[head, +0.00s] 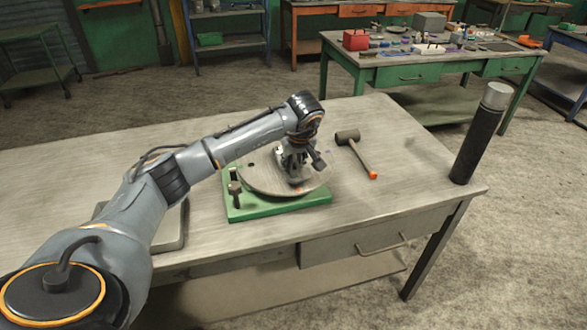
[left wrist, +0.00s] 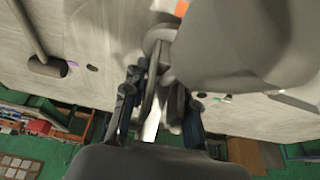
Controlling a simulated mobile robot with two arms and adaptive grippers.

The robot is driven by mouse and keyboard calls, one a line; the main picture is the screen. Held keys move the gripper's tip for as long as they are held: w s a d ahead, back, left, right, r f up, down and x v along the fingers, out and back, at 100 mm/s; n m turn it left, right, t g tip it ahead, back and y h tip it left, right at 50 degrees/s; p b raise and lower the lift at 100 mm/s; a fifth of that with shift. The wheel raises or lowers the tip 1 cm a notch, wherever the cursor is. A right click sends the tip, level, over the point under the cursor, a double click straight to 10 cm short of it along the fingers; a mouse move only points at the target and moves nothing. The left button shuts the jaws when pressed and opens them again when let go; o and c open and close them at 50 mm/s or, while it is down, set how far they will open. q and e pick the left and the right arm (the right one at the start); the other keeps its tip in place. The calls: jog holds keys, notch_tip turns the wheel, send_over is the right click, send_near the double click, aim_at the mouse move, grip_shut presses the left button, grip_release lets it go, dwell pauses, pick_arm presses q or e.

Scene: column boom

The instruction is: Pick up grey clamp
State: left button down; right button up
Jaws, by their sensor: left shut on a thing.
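My left gripper (head: 297,172) is low over the round grey plate (head: 256,181) on the workbench, pointing down. In the left wrist view, the two dark fingers of my left gripper (left wrist: 158,98) stand on either side of a slim grey metal piece, the grey clamp (left wrist: 159,44), and are shut on it. The clamp's rounded end shows beyond the fingertips. In the head view the gripper mostly hides the clamp, and I cannot tell whether it touches the plate. My right gripper is not in view.
The plate sits on a green base (head: 270,210) with a small dark upright knob (head: 234,190) at its left. A mallet (head: 348,137) lies to the right. A dark cylinder (head: 480,140) stands at the bench's right end. A cluttered green bench (head: 400,75) stands behind.

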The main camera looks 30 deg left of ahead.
pick_arm(q)
jog(key=s+d+r+b, duration=0.1)
jog(key=s+r+b, duration=0.3)
jog(key=s+r, duration=0.7)
jog(key=s, duration=0.3)
jog(key=shift+d+r, duration=0.3)
